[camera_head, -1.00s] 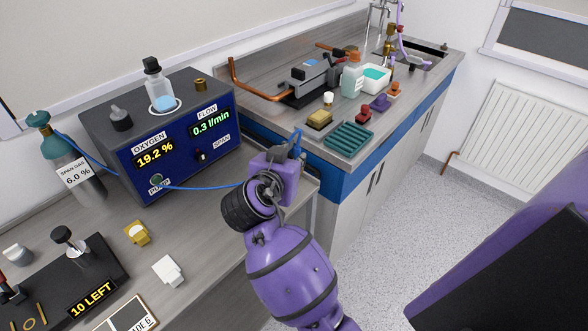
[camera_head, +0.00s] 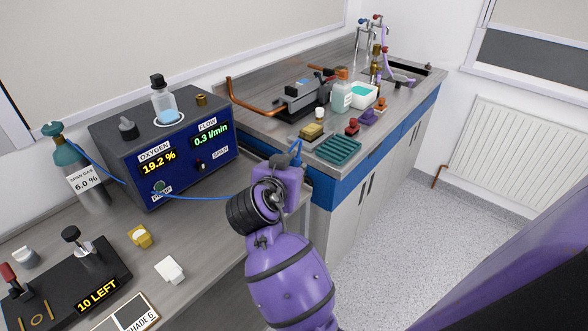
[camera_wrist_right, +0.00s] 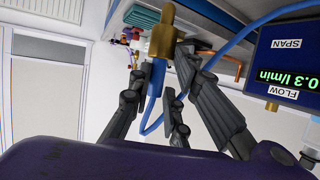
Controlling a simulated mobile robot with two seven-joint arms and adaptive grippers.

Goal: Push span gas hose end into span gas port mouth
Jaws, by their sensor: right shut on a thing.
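My right gripper (camera_head: 282,162) is to the right of the blue gas analyser (camera_head: 185,185), apart from its front. In the right wrist view its dark fingers (camera_wrist_right: 156,98) are shut on the span gas hose end, a brass fitting (camera_wrist_right: 162,42) with a blue hose (camera_wrist_right: 155,82) below it. The fitting sticks out beyond the fingers. The blue hose (camera_head: 200,198) runs from the teal span gas cylinder (camera_head: 82,172) past the analyser front to my gripper. The SPAN label (camera_head: 221,152) is at the analyser's right; I cannot make out the port mouth. My left gripper is not in view.
A flask (camera_head: 163,100) stands on the analyser. A green rack (camera_head: 338,149), a bottle (camera_head: 341,96) and other items stand on the counter behind my gripper. A yellow block (camera_head: 140,236), a white block (camera_head: 170,269) and a black device (camera_head: 70,285) are on the near bench.

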